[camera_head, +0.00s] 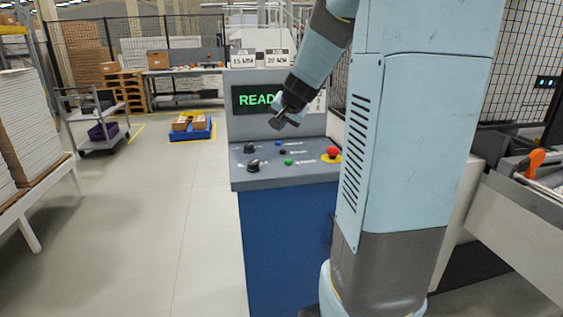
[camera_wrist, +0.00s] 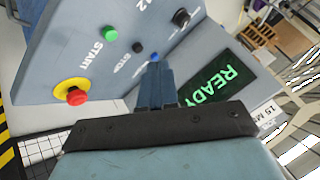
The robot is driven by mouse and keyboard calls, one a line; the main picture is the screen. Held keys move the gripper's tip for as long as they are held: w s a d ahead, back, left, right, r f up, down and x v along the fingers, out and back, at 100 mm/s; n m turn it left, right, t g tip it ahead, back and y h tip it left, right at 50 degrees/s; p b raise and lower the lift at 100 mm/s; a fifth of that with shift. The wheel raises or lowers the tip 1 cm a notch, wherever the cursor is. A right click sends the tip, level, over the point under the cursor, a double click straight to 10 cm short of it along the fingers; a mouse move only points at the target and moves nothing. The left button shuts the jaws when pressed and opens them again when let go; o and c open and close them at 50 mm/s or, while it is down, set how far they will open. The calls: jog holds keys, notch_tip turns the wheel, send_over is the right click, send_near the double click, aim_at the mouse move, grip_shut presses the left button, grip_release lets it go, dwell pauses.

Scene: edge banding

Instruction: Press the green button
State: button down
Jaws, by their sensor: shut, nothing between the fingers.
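The green button (camera_head: 288,162) sits on the sloped grey top of the control console (camera_head: 263,178), near its front edge. In the wrist view the green button (camera_wrist: 111,33) is beside the word START. My gripper (camera_head: 275,124) is shut and empty, held above the back of the console in front of the display. In the wrist view my shut fingers (camera_wrist: 154,70) point toward the panel, with their tips near the blue button (camera_wrist: 155,57). The green button is apart from the fingers and fully visible in both views.
A red emergency button (camera_head: 332,152) on a yellow base is to the right. Black knobs (camera_head: 253,164) are to the left, and a small black button (camera_head: 283,152) is behind the green one. The lit display (camera_head: 258,99) stands behind my gripper.

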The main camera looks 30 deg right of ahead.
jog(key=m+h, duration=0.1)
jog(key=m, duration=0.1)
send_over(290, 161)
notch_tip(290, 161, down, 2)
jog(key=shift+f, duration=0.15)
jog(key=shift+a+f, duration=0.1)
jog(key=shift+f, duration=4.2)
jog(key=shift+f, duration=0.1)
jog(key=shift+f, duration=0.25)
